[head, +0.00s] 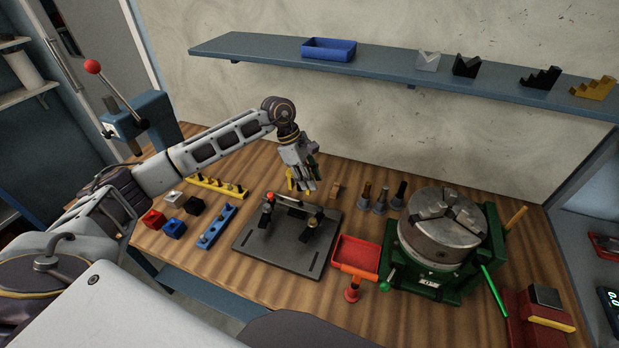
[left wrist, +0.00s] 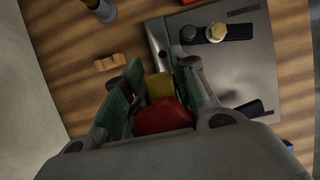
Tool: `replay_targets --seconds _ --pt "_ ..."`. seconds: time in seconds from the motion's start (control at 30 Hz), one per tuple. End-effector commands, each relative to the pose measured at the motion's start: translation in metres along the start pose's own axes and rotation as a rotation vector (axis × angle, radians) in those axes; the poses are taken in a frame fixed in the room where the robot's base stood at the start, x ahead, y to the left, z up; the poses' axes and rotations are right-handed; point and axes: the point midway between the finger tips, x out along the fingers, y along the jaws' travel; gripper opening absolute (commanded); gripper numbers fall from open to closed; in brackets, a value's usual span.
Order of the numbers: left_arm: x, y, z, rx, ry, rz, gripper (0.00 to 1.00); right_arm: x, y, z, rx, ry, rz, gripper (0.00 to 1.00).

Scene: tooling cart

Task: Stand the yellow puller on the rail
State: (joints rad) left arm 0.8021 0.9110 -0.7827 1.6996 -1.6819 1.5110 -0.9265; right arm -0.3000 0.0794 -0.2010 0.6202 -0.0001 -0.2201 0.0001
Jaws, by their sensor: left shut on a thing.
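My left gripper (head: 305,186) is above the far edge of the dark fixture plate (head: 247,243), pointing down. It is shut on the yellow puller (head: 290,181). In the left wrist view the puller's yellow part (left wrist: 159,86) and a rounded red part (left wrist: 162,117) show between the green finger pads; the rest is hidden. A yellow rail (head: 217,187) with several dark pegs lies left of the gripper. A blue rail (head: 216,228) lies nearer, left of the plate. I cannot tell which rail the task names. My right gripper is not in view.
A small wooden block (head: 335,191) and several dark tapered holders (head: 381,200) stand right of the gripper. A red tray (head: 358,255) and a chuck on a green base (head: 440,230) are further right. Small coloured blocks (head: 174,228) lie at left. A shelf (head: 250,50) runs behind.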

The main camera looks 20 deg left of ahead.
Motion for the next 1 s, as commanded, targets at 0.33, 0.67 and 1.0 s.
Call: replay_targets --seconds 0.33,0.67,1.0 --pt "0.015 0.0 -0.006 0.001 -0.001 0.001 0.0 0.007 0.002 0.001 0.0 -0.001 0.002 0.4" --pt "0.032 0.0 -0.013 0.001 -0.002 0.001 0.0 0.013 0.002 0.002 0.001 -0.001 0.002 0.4" --pt "0.041 0.0 -0.017 0.001 -0.001 0.002 0.0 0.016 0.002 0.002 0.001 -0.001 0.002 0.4"
